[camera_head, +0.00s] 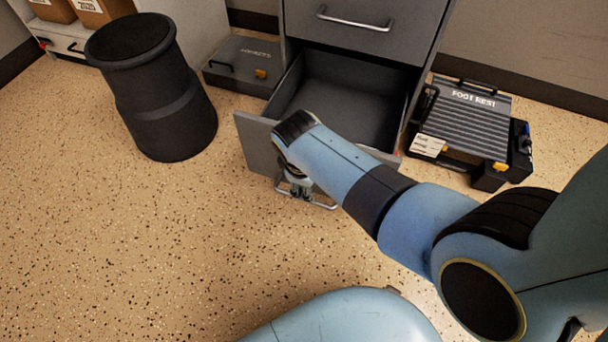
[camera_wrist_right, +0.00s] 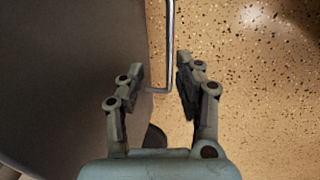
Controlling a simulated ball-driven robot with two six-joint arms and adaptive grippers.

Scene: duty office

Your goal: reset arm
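My right arm reaches across the head view to the open bottom drawer (camera_head: 345,95) of a grey cabinet. My right gripper (camera_head: 298,192) is at the drawer's front, close to its metal bar handle (camera_head: 322,206), and is partly hidden by my own wrist. In the right wrist view the fingers of the right gripper (camera_wrist_right: 161,72) are apart with nothing clamped. The handle (camera_wrist_right: 170,42) passes between or just beyond the fingertips; I cannot tell which. The drawer front (camera_wrist_right: 75,70) fills the left of that view. My left gripper is not in view.
A black bin (camera_head: 160,95) stands left of the drawer. A dark case (camera_head: 243,65) lies behind it. A foot rest (camera_head: 465,115) and a black box (camera_head: 520,150) are right of the drawer. The speckled floor (camera_head: 120,240) at front left is clear.

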